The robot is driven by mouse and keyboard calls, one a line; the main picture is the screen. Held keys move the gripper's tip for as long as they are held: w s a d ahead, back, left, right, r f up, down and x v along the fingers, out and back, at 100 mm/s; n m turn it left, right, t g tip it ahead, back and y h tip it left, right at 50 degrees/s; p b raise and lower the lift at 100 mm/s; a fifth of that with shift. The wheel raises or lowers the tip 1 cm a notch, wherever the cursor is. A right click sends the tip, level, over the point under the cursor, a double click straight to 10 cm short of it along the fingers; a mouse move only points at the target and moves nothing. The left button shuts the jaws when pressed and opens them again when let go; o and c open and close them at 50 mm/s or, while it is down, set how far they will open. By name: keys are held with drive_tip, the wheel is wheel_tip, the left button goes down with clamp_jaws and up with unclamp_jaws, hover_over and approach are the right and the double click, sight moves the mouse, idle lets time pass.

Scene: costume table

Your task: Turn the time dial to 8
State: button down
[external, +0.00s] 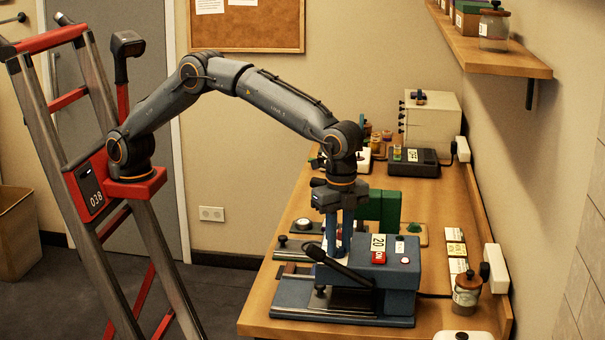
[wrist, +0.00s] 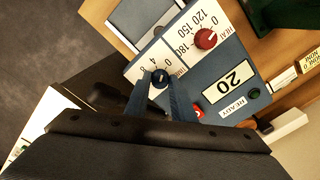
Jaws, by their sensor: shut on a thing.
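The time dial (wrist: 160,78) is a small dark blue knob on the white-labelled face of a blue press, seen turned in the wrist view. The numbers 0, 4 and 8 stand around it. My gripper (wrist: 161,86) is shut on the knob, one blue finger on each side. A small light mark shows on the knob, but which number it points at is too small to tell. In the external view, my gripper (external: 338,240) points down at the press (external: 400,272), and the time dial is hidden there.
A long black handle (external: 335,266) juts from the press. A brown-lidded jar (external: 466,294) stands to its right.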

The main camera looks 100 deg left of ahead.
drive_tip(key=n, duration=0.4)
drive_tip(key=shift+n, duration=0.3)
drive_tip(key=n, duration=0.3)
drive_tip(key=shift+r+n, duration=0.1)
drive_tip(key=shift+n, duration=0.3)
drive_tip(key=n, duration=0.4)
drive_tip(key=shift+n, duration=2.1)
drive_tip(key=c, duration=1.5)
unclamp_jaws()
